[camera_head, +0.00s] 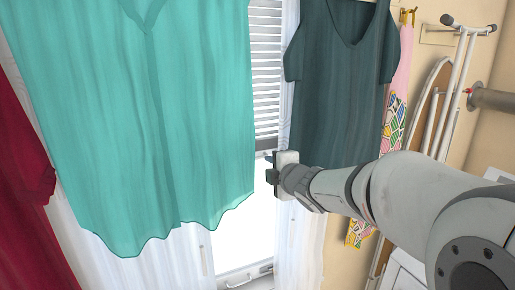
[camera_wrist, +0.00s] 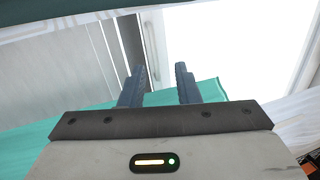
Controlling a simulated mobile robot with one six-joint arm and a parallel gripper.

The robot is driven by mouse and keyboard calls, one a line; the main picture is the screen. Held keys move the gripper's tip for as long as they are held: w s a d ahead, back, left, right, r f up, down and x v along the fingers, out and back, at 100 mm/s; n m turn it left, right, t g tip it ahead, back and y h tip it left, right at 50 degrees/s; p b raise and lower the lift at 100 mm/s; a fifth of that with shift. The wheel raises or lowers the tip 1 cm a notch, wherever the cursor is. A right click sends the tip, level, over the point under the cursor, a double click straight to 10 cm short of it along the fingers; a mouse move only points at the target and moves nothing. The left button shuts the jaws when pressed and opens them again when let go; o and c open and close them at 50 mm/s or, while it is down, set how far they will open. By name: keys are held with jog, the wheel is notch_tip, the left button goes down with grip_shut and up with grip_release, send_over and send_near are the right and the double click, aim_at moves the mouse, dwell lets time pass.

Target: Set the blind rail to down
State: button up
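The blind (camera_head: 266,75) hangs at the window between the teal garment and the dark green one, its slats covering the upper part of the pane. Its lower edge, with what looks like the rail (camera_head: 265,143), lies just above my gripper (camera_head: 270,166). In the wrist view, a narrow grey strip that seems to be the rail (camera_wrist: 154,45) runs between the pale blind side and the bright pane. My gripper (camera_wrist: 160,76) shows two dark fingers apart with a gap between them. The strip lies beyond the gap; I cannot tell whether a finger touches it.
A teal garment (camera_head: 185,110) hangs close at left of my gripper, and a dark green garment (camera_head: 340,85) hangs at right. A red garment (camera_head: 20,170) is at far left. A patterned cloth (camera_head: 395,105) and an ironing board (camera_head: 430,105) are at right. The bright pane below the blind is open.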

jog(key=p+x, duration=0.1)
jog(key=x, duration=0.7)
jog(key=shift+a+r+n, duration=0.4)
jog(key=shift+a, duration=0.05)
jog(key=shift+c, duration=0.3)
grip_shut()
